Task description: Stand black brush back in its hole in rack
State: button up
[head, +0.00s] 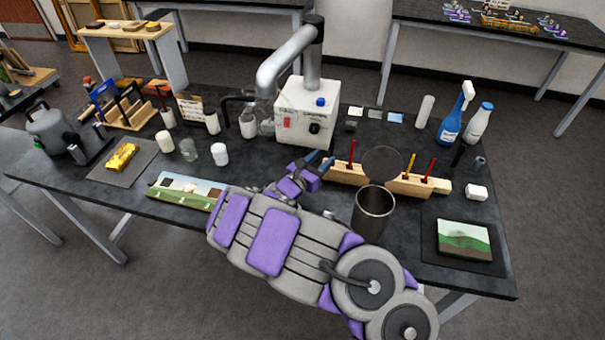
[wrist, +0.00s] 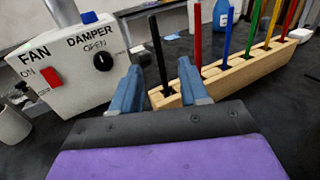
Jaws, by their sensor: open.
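The wooden rack (wrist: 225,80) runs from the middle to the upper right in the wrist view; it also shows in the head view (head: 345,175), partly hidden. The black brush (wrist: 158,52) stands at the rack's near left end, leaning slightly left. Its lower end appears to be in the end hole, though its depth there cannot be told. My gripper (wrist: 160,82) is open, with blue-grey fingers on either side of the black brush and gaps on both sides. In the head view my gripper (head: 318,162) is at the rack's left end; I cannot make out the black brush there.
Several coloured brushes, including a red one (wrist: 198,35), stand along the rack. The white fan box (wrist: 65,62) is close on the left. A metal cup (head: 373,212) and a dark disc (head: 382,163) are in front of the rack. A painted panel (head: 464,238) lies right.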

jog(key=p+v, duration=0.2)
jog(key=v, duration=0.7)
jog(key=shift+s+a, duration=0.25)
jog(key=shift+f, duration=0.1)
